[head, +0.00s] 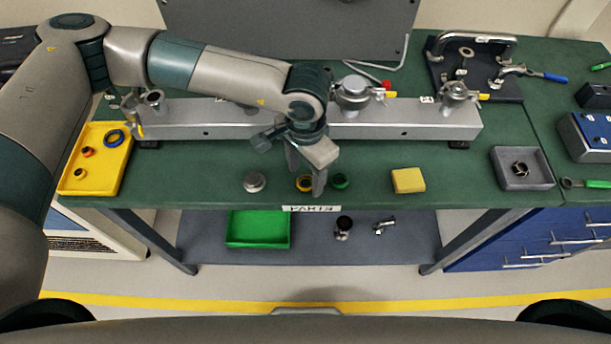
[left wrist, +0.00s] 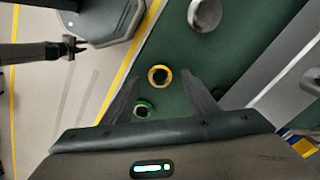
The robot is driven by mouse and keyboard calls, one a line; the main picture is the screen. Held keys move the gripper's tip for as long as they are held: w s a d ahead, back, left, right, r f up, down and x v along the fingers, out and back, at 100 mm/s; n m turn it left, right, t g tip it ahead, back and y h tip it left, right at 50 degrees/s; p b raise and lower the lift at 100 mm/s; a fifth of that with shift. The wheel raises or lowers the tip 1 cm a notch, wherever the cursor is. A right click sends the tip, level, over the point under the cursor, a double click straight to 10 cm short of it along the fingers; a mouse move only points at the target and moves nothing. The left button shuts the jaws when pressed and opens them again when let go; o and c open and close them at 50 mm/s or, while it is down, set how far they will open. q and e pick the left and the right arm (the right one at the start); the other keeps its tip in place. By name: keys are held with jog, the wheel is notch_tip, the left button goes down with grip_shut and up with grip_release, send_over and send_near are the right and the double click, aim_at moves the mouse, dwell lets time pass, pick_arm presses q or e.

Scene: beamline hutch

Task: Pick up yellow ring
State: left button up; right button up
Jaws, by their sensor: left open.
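The yellow ring (head: 302,184) lies on the green bench top near its front edge, partly hidden behind a finger of my left gripper (head: 307,176). In the left wrist view the yellow ring (left wrist: 159,75) shows whole, with a dark centre, just past the tips of the left gripper (left wrist: 163,88). The two fingers are apart with nothing between them. The ring lies in line with the gap, and the gripper is not closed on it. My right gripper is not seen in the head view.
A green ring (head: 340,181) lies close right of the yellow ring, and a silver disc (head: 255,181) lies left. A yellow block (head: 408,180) is farther right. A steel beam (head: 390,120) runs behind.

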pick_arm(q)
jog(key=shift+f, duration=0.65)
jog(key=c, duration=1.1)
jog(key=shift+r, duration=0.1)
